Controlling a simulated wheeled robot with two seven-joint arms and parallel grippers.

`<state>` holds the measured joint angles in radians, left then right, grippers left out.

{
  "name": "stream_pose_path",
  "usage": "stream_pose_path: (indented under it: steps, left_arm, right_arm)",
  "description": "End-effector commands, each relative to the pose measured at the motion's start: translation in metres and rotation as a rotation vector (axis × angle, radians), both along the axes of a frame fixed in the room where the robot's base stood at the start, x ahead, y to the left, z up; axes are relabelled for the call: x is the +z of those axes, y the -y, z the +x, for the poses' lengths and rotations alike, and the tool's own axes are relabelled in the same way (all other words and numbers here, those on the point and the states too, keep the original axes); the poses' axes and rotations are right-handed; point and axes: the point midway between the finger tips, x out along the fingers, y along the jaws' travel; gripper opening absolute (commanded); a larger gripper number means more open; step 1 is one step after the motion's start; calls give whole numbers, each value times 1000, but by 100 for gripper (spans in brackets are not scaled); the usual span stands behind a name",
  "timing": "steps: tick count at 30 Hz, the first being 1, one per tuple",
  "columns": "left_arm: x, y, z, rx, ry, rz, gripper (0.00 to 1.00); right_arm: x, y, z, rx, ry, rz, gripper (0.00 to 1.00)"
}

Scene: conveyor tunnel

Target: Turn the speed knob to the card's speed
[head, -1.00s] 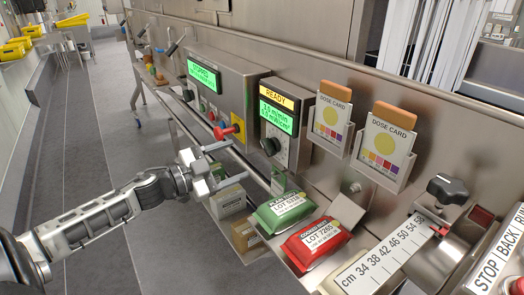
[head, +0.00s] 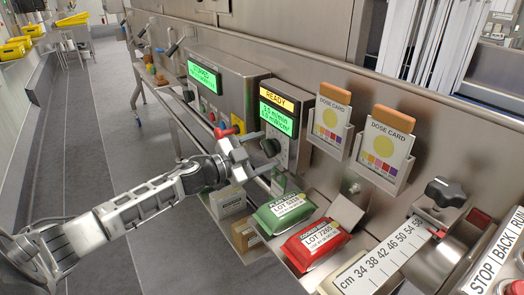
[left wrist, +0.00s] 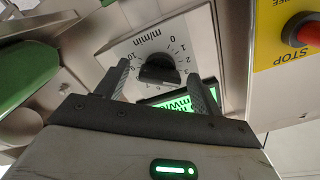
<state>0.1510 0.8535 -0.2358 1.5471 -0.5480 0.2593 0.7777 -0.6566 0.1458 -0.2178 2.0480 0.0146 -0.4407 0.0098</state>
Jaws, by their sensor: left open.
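The black speed knob (left wrist: 158,68) sits on a plate with an upside-down m/min scale in the left wrist view. In the head view the knob (head: 270,147) is on the small READY panel (head: 279,97). My left gripper (head: 266,151) is open, its fingers (left wrist: 158,85) to either side of the knob; I cannot tell whether they touch it. The knob's pointer is unclear. The panel's green display shows m/min, its digits too small to read surely. Two dose cards (head: 329,119) (head: 389,142) stand in holders, each with a yellow disc; no speed is readable on them. My right gripper is out of view.
A larger control box (head: 213,88) with a red knob on yellow is left of the panel. A green pouch (head: 284,213) and a red pouch (head: 315,243) lie below. A centimetre scale (head: 385,256) with a black knob (head: 444,192) is at right. Boxes stand under the gripper.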

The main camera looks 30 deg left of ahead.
Motion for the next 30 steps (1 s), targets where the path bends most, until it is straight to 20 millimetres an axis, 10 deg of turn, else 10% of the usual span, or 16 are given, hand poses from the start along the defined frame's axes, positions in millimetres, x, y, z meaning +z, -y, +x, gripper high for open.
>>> stream_pose_path:
  steps: [5,30]
  left_arm:
    - [0,0,0,-1,1,0,23]
    - [0,0,0,-2,149,354,23]
  right_arm:
    - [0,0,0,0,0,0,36]
    - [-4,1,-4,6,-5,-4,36]
